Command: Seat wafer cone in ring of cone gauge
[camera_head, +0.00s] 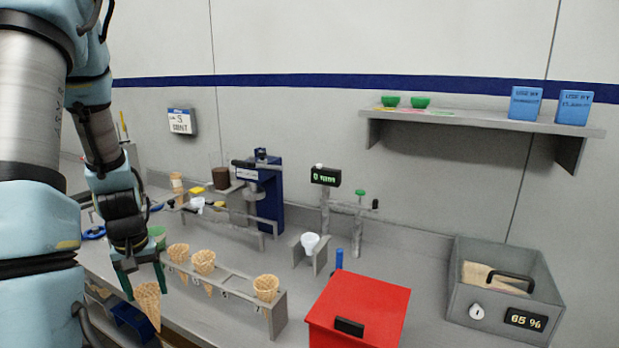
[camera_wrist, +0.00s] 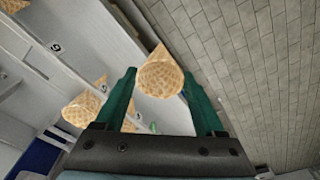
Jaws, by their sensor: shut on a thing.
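My gripper (camera_head: 147,281), with dark green fingers, is shut on a wafer cone (camera_head: 147,301). The cone hangs point down in front of the cone rack in the head view. In the wrist view the held cone (camera_wrist: 160,76) sits between the two fingers (camera_wrist: 160,84). A blue upright device (camera_head: 268,192) with a grey arm stands at the back of the bench. A white cup-like piece (camera_head: 310,241) sits in a grey bracket near a post with a digital display (camera_head: 325,177). I cannot tell for certain which of these is the cone gauge, and no ring shows clearly.
A grey rack (camera_head: 238,291) with numbered places holds several other cones (camera_head: 204,262). A red box (camera_head: 358,311) stands at the front, right of the rack. A grey bin (camera_head: 505,292) marked 65 % is at the right. A wall shelf (camera_head: 485,119) carries green bowls and blue boxes.

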